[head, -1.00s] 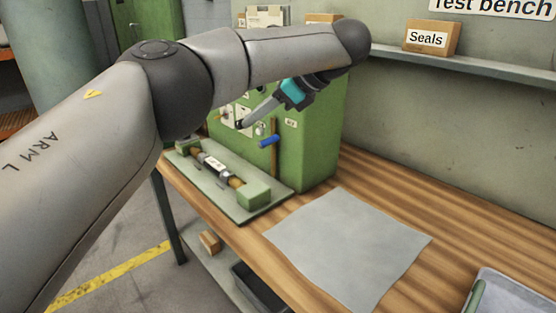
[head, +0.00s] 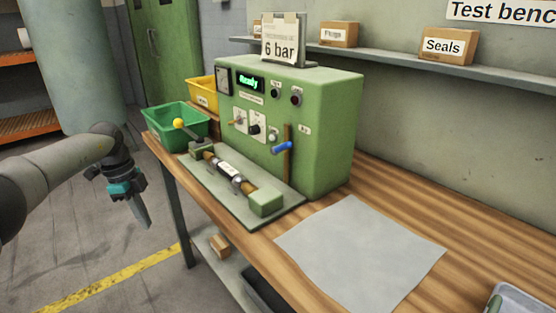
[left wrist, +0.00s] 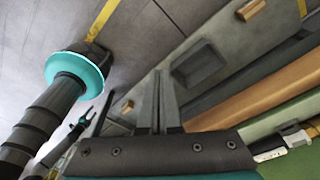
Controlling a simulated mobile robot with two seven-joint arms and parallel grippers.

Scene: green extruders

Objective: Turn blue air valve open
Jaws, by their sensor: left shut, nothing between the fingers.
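The blue air valve handle (head: 282,147) sits on an upright brown pipe (head: 287,168) at the front of the green test machine (head: 330,130). The handle lies crosswise to the pipe, tilted slightly. My left gripper (head: 144,220) is shut and empty, pointing down over the floor to the left of the bench, well away from the valve. Its closed fingers also show in the left wrist view (left wrist: 157,95). The valve is not visible in that view. My right gripper is not seen in the head view.
A green display (head: 250,83) on the machine reads "Ready". A green bin (head: 172,118) and a yellow bin (head: 202,90) stand behind. A grey mat (head: 360,255) lies clear.

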